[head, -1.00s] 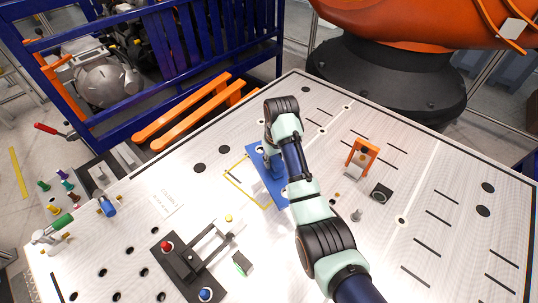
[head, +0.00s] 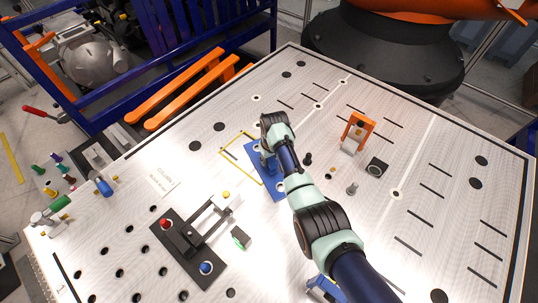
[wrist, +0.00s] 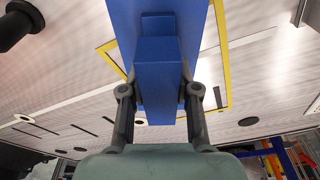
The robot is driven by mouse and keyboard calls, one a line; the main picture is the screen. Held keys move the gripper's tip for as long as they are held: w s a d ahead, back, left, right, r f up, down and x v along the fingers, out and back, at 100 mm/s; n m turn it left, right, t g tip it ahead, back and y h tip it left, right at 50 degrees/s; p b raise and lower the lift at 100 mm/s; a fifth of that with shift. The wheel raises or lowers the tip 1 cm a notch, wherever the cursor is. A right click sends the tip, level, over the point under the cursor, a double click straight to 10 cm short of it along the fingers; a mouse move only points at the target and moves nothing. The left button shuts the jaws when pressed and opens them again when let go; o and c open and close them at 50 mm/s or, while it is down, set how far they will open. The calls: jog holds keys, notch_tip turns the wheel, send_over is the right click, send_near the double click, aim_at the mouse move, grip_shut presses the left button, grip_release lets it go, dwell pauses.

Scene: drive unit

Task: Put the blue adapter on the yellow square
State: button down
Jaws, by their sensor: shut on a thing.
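The blue adapter is a flat blue plate (head: 277,189) with an upright blue block. In the head view it covers the right-hand part of the yellow square (head: 229,165), an outline on the table, and extends past it on the near right. The square's left part shows bare. My gripper (wrist: 158,95) is shut on the adapter's block, with one finger on each side, as the wrist view shows. Yellow lines show on both sides of the plate there. I cannot tell whether the plate touches the table. In the head view my arm hides the gripper's fingers.
An orange bracket (head: 358,132) and a small black block (head: 377,167) stand right of my arm. A black base with red and blue buttons (head: 187,247) and a green-faced block (head: 240,237) lie at the front left. Table left of the square is clear.

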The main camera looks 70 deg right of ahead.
jog(key=c, duration=1.3)
grip_release()
jog(key=shift+f, duration=0.1)
jog(key=o, duration=0.5)
jog(key=shift+c, duration=0.2)
jog(key=r, duration=0.4)
jog(key=s+r, duration=0.1)
jog(key=r, duration=0.3)
jog(key=a+r+p, duration=0.1)
jog(key=r, duration=0.3)
jog(key=shift+s+r, duration=0.15)
